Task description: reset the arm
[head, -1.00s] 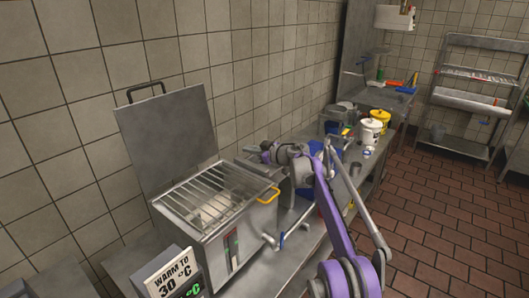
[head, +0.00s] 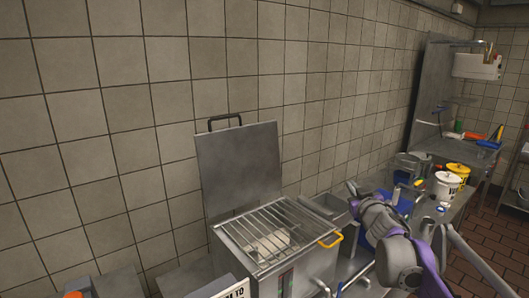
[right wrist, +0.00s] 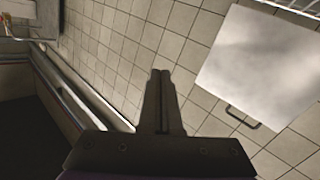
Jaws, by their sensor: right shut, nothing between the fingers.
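My right arm comes in from the lower right of the head view. Its gripper (head: 352,188) is near the wall, above and to the right of the metal warmer's yellow handle in the picture. In the right wrist view the two dark fingers (right wrist: 160,74) are together, with nothing between them. They point towards the tiled wall. My left gripper is not in view.
The metal warmer (head: 299,276) has a wire rack on top and a pale item inside. Its lid (head: 240,170) stands open; it also shows in the right wrist view (right wrist: 262,65). White (head: 446,187) and yellow (head: 458,171) buckets stand along the counter.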

